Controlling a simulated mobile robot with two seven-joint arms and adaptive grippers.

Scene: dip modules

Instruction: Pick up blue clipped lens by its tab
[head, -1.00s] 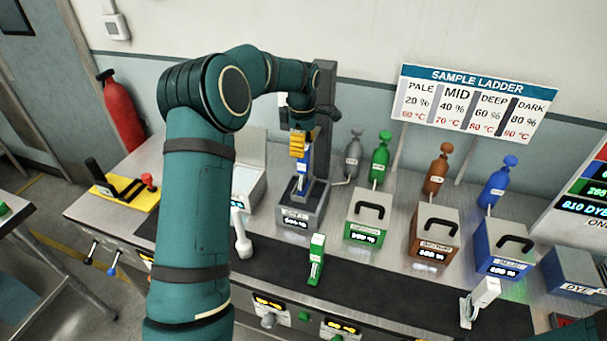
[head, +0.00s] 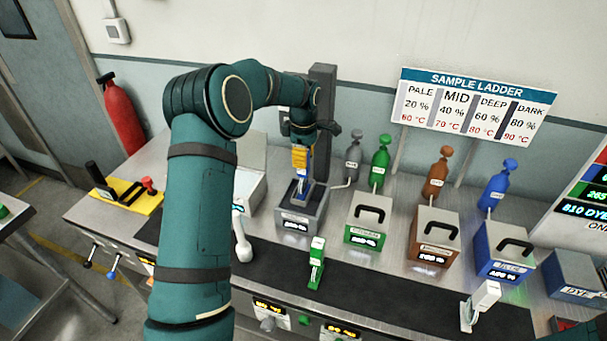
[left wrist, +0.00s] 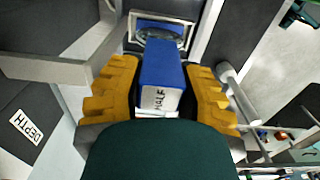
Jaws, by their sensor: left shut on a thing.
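The blue clipped lens (left wrist: 160,78) is a blue block with a white label reading "HALF" in the left wrist view. My left gripper (left wrist: 160,95) has its yellow fingers on both sides of it, shut on it. In the head view the left gripper (head: 301,158) points down over the grey station (head: 302,222) with a tall dark column. The blue lens (head: 302,187) shows below the fingers, its lower end at the station's opening. I cannot tell whether it touches the bottom. My right gripper is not in view.
Green (head: 362,236), brown (head: 427,255) and blue (head: 499,268) handled boxes stand to the right, with coloured bottles behind. A green clip piece (head: 316,262) and a white one (head: 480,305) stand on the dark strip (head: 390,290). A sample ladder sign (head: 474,105) is behind.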

